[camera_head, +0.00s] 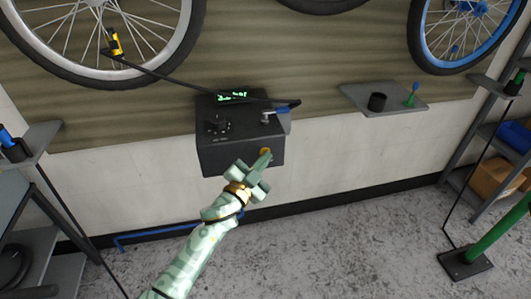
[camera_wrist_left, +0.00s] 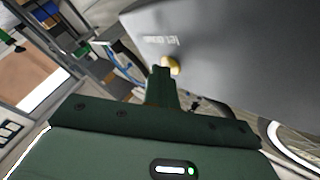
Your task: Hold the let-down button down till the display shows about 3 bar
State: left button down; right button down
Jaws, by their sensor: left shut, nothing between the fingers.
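The black pump box (camera_head: 240,158) hangs on the wall below the bikes. Its display (camera_head: 232,96) is lit with green characters too small to read surely. The yellow let-down button (camera_head: 265,151) is on the lower right of its front. It also shows in the left wrist view (camera_wrist_left: 173,65), beside white lettering. My left gripper (camera_head: 266,159) is shut and empty, with its fingertips at the button. In the left wrist view the tips (camera_wrist_left: 160,73) overlap the button's edge; I cannot tell whether they press it. My right gripper is not in view.
A black hose runs from the box to a yellow-and-black valve head (camera_head: 115,43) at the left wheel (camera_head: 95,75). A blue lever (camera_head: 284,110) sits above the button. A small wall shelf (camera_head: 352,97) with a black cup is at right. The floor below is mostly clear.

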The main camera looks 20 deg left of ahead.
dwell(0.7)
pick_arm(q)
jog(key=shift+s+d, duration=0.45)
jog(key=shift+s, duration=0.25)
jog(key=shift+p, duration=0.3)
jog(key=s+d, duration=0.2)
jog(key=s+p, duration=0.1)
jog(key=s, duration=0.1)
jog(key=shift+s+d, duration=0.1)
jog(key=shift+d, duration=0.3)
